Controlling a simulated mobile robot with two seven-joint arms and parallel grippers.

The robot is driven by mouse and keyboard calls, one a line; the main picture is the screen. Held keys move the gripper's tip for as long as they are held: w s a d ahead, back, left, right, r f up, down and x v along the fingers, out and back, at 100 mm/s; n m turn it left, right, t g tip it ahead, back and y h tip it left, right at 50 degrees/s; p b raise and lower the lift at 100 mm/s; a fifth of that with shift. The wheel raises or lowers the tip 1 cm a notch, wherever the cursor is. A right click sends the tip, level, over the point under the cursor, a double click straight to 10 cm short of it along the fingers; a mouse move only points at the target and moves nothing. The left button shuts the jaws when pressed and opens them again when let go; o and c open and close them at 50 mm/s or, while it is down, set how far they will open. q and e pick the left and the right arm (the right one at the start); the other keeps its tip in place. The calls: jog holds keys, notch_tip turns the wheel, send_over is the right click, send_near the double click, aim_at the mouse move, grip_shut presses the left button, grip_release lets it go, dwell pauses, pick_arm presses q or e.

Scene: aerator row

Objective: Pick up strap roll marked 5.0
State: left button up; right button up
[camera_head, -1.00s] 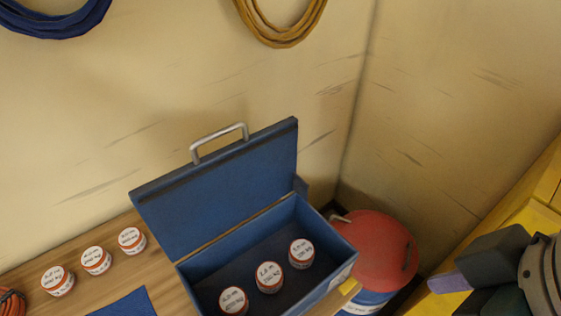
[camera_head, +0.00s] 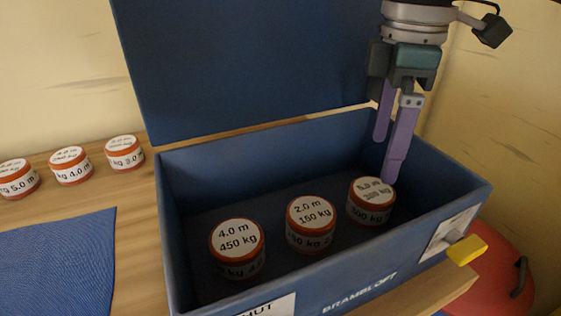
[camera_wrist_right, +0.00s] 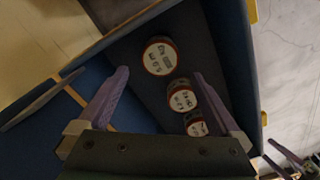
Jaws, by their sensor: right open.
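Three white-topped strap rolls with red-orange rims stand in the open blue box (camera_head: 340,290). The right-hand roll (camera_head: 371,201) has a blurred top that seems to read 5.0 m, 300 kg. The middle roll (camera_head: 311,222) reads 2.0 m, 150 kg, and the left one (camera_head: 237,246) reads 4.0 m, 450 kg. My right gripper (camera_head: 389,158) is open, pointing down just behind and above the right-hand roll. In the right wrist view the nearest roll (camera_wrist_right: 160,57) shows between the open fingers, with nothing held. My left gripper is out of view.
Several rolls stand outside at left on the wooden bench (camera_head: 135,235); the end one (camera_head: 18,179) is also marked 5.0 m. A blue mat (camera_head: 60,262) lies in front. The raised lid (camera_head: 240,65) stands behind the box. A yellow latch (camera_head: 466,250) juts from its right end.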

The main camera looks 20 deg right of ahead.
aim_at(375, 190)
notch_tip(375, 190, down, 4)
jog(key=shift+f, duration=0.15)
notch_tip(375, 190, down, 6)
jog(key=shift+s+d+r+b, duration=0.1)
jog(key=shift+s+r+b, duration=0.1)
jog(key=shift+b, duration=0.25)
jog(key=shift+w+r, duration=0.1)
jog(key=c, duration=1.4)
